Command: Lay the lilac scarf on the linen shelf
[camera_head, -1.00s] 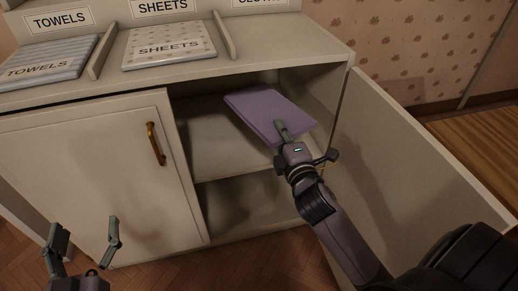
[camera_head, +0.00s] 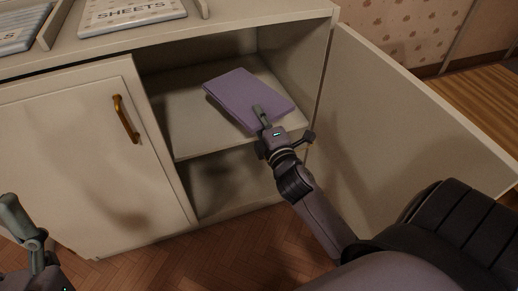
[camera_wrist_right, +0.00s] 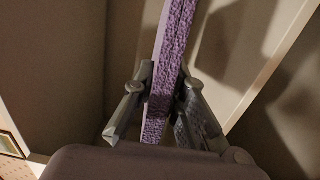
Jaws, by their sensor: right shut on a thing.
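The lilac scarf (camera_head: 240,92) is a folded flat rectangle inside the open cabinet, over the cabinet's upper inner shelf (camera_head: 190,125). My right gripper (camera_head: 261,118) is shut on its near edge, with one finger showing on top. In the right wrist view the scarf (camera_wrist_right: 174,45) is seen edge-on between the two fingers (camera_wrist_right: 165,95). I cannot tell whether the scarf touches the shelf. My left gripper (camera_head: 22,222) is at the lower left, partly cut off by the frame, with only one finger clear.
The right cabinet door (camera_head: 400,125) stands open beside my right arm. The left door (camera_head: 85,160) with a brass handle (camera_head: 126,119) is closed. Labelled linens, including a SHEETS stack (camera_head: 130,12), lie on the cabinet top. A lower compartment (camera_head: 225,180) is empty where visible.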

